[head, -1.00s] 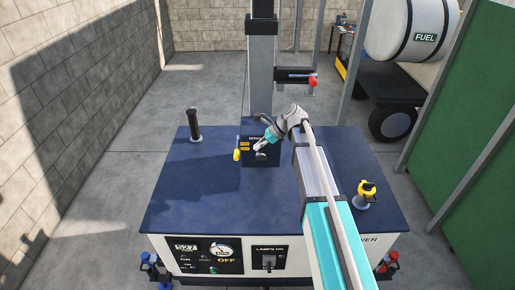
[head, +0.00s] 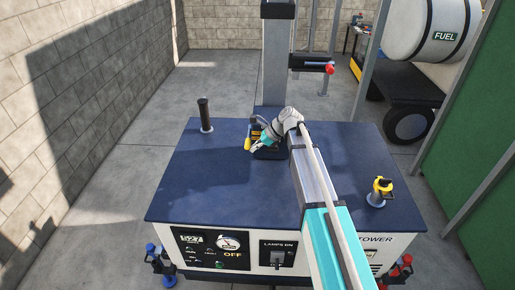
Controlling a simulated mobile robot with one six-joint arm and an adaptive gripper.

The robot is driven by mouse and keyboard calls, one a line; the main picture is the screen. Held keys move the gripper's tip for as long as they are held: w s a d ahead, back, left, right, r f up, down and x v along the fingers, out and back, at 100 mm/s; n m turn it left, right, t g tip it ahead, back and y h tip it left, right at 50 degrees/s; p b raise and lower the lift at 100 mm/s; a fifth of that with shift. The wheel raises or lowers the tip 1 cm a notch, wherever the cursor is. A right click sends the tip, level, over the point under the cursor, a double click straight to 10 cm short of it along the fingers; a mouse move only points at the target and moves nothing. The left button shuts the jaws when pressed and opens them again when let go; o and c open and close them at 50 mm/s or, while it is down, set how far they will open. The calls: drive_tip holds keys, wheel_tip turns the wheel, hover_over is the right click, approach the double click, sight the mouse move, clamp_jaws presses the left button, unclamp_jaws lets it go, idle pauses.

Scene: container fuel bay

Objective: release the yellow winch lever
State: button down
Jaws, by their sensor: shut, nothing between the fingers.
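The winch box (head: 257,127) is a small dark box with yellow labels, at the foot of the mast on the blue deck. The yellow lever (head: 248,144) shows as a small yellow grip at the box's left side. My gripper (head: 257,147) is shut and empty, in front of the box and just right of the yellow grip. I cannot tell whether they touch. My wrist and gripper hide much of the box front, including any lettering there.
A black post (head: 205,115) stands on the deck at left, and a yellow-capped fitting (head: 381,187) at right. The mast (head: 276,60) rises behind the box, with a red-tipped crank (head: 329,68) on its right. The front panel (head: 213,248) reads OFF.

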sight(269, 123)
idle(0.5)
drive_tip(key=r+p, duration=0.4)
drive_tip(key=shift+w+r, duration=0.1)
drive_tip(key=shift+w, duration=0.1)
idle(0.6)
drive_tip(key=p+v, duration=0.2)
drive_tip(key=w+p+v, duration=0.1)
drive_tip(key=p+v, duration=0.1)
drive_tip(key=v, duration=0.1)
drive_tip(key=w+p+v, duration=0.1)
drive_tip(key=p+v, duration=0.1)
drive_tip(key=shift+d+r, duration=0.25)
drive_tip(key=shift+r, duration=0.05)
drive_tip(key=shift+w+d+r+p, duration=0.15)
drive_tip(key=shift+d+r+p, duration=0.4)
drive_tip(key=shift+d, duration=0.2)
